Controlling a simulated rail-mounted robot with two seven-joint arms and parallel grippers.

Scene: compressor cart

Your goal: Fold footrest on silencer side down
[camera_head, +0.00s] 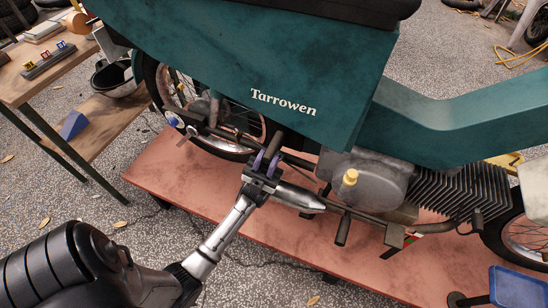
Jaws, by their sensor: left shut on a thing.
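A green moped marked "Tarrowen" (330,75) stands over a reddish platform. My left gripper (265,160) reaches in from the lower left, below the green side panel. Its bluish fingers are shut on a dark, stubby bar that looks like the footrest (276,143). The bar's upper end shows above the fingers, pointing up towards the panel. The silver silencer (299,198) lies just right of and below the gripper, partly hidden by it. Its pipe runs right below the engine. My right gripper is not in view.
The engine (365,178) with its yellow cap (350,177) is right of the gripper. A dark peg (343,230) sticks down from the pipe area. The reddish platform (225,205) is bare in front. A wooden bench (75,65) stands at left, a blue tray (506,286) at lower right.

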